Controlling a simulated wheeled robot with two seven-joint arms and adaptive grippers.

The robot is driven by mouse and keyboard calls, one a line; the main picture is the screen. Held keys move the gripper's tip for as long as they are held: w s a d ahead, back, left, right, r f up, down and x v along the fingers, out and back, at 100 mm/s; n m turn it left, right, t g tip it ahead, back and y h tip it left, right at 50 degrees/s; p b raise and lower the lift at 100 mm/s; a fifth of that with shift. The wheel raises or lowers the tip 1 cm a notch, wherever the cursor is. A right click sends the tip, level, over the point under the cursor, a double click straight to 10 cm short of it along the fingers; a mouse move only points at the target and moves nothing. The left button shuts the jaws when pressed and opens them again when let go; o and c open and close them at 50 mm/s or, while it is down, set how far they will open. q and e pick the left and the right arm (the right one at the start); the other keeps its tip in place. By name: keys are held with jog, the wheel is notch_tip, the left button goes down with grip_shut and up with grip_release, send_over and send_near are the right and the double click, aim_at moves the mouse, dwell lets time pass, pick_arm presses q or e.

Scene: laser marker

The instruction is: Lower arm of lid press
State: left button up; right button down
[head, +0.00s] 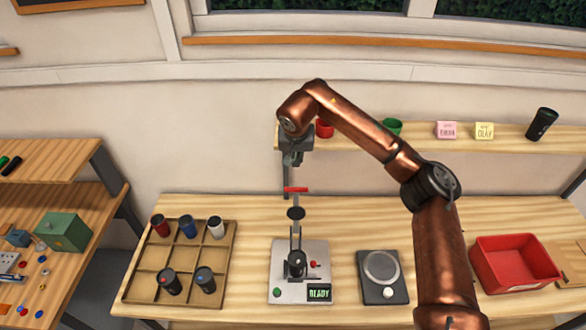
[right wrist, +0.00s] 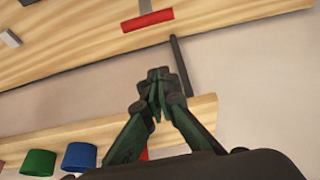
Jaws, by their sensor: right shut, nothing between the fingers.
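The lid press (head: 287,250) stands on the table in the middle of the head view. Its arm stands up, with a black round pad (head: 296,213) and a red crossbar handle (head: 296,190) at the top. A dark cup (head: 297,266) sits on the press base, and a small display (head: 319,293) reads READY. My right gripper (head: 292,162) is above the handle and apart from it. In the right wrist view its green fingers (right wrist: 157,78) are shut and empty, with the red handle (right wrist: 147,20) beyond them. My left gripper is out of view.
A wooden tray (head: 146,258) with several cups is left of the press. A scale (head: 380,263) and a red bin (head: 513,242) are to the right. A wall shelf (head: 460,146) with cups and notes runs behind, close to my right arm.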

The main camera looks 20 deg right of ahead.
pick_arm(q)
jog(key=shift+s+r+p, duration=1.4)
jog(key=shift+p, duration=0.05)
pick_arm(e)
notch_tip(320, 180, down, 9)
jog(key=shift+s, duration=0.4)
